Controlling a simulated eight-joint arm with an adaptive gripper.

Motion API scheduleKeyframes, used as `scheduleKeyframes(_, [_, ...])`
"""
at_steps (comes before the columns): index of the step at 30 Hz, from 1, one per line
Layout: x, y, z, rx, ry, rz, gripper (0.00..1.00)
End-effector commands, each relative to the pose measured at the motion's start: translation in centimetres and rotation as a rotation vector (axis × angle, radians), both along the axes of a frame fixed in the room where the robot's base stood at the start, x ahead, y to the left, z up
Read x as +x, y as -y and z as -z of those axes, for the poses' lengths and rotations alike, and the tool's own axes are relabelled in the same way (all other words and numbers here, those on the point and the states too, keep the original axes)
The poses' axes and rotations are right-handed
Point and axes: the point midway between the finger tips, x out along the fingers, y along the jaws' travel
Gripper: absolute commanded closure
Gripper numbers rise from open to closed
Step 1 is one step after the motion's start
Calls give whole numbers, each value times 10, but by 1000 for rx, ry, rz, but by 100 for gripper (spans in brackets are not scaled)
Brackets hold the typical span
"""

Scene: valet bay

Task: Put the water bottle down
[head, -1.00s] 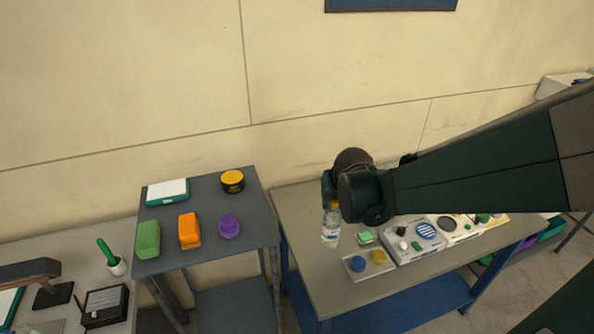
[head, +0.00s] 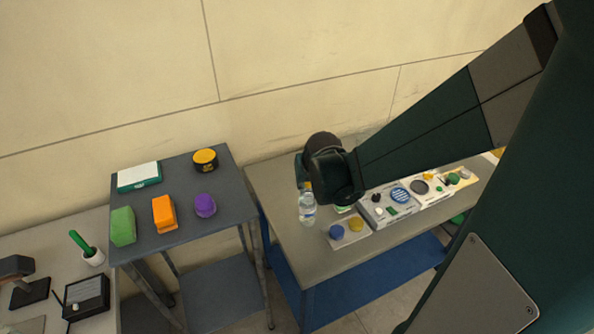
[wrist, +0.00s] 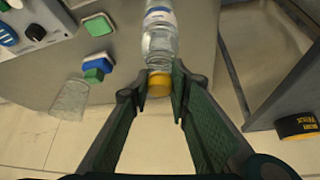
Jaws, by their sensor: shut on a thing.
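The water bottle (head: 307,207) is clear, with a pale blue-and-white label and a yellow cap. It is upright in the head view, over the left part of the grey table (head: 290,255). In the wrist view, the bottle (wrist: 160,38) extends away from my gripper (wrist: 161,86), whose two fingers are shut on the yellow cap. My wrist hides part of the bottle's top in the head view. I cannot tell whether its base touches the table.
Switch panels (head: 400,197) with knobs and buttons stand right of the bottle. A clear cup (wrist: 70,98) and a green-and-blue block (wrist: 97,68) show in the wrist view. A smaller grey table (head: 180,240) at left holds several items. The front-left tabletop is clear.

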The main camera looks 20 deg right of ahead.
Motion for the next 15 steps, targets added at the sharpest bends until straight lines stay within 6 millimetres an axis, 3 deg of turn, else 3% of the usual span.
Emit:
scheduleKeyframes(10, [0,0,3,0,0,0,100])
scheduleKeyframes(11, [0,0,3,0,0,0,79])
scheduleKeyframes(15, [0,0,2,0,0,0,66])
